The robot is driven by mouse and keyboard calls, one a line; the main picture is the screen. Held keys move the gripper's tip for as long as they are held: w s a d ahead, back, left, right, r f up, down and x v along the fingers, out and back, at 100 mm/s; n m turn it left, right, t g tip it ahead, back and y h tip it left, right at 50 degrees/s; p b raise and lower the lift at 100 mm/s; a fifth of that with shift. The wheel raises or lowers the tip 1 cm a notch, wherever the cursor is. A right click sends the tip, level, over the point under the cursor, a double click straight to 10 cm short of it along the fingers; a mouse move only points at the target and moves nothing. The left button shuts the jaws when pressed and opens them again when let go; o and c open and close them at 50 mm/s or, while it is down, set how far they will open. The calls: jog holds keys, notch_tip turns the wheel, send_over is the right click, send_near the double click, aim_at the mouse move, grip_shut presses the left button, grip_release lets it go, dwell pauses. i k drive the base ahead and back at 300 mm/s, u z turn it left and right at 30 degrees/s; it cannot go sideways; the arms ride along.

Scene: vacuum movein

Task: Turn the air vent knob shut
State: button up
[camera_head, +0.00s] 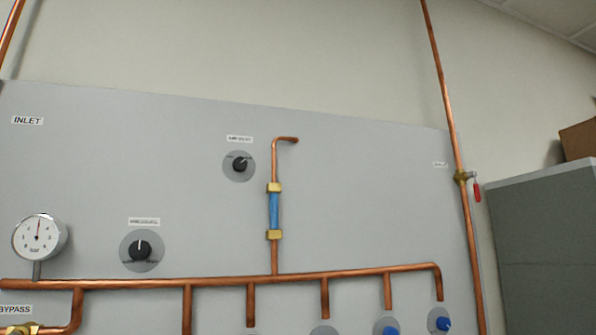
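The air vent knob (240,165) is a small black dial on a round grey plate, high on the grey panel, left of the vertical copper pipe. A small white label above it is blurred but seems to read "AIR VENT". Its pointer seems to point to the upper right; the small markings on the plate are too small to read. My gripper is not in view, and nothing touches the knob.
A larger black knob (140,250) sits lower left, beside a bar gauge (40,237). A copper manifold (220,281) crosses the panel (370,190), with blue knobs (442,322) below. A red-handled valve (476,188) and grey cabinet (548,245) stand right.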

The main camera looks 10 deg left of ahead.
aim_at(240, 164)
jog(key=z, duration=0.3)
jog(key=i, duration=1.5)
jog(key=u, duration=0.1)
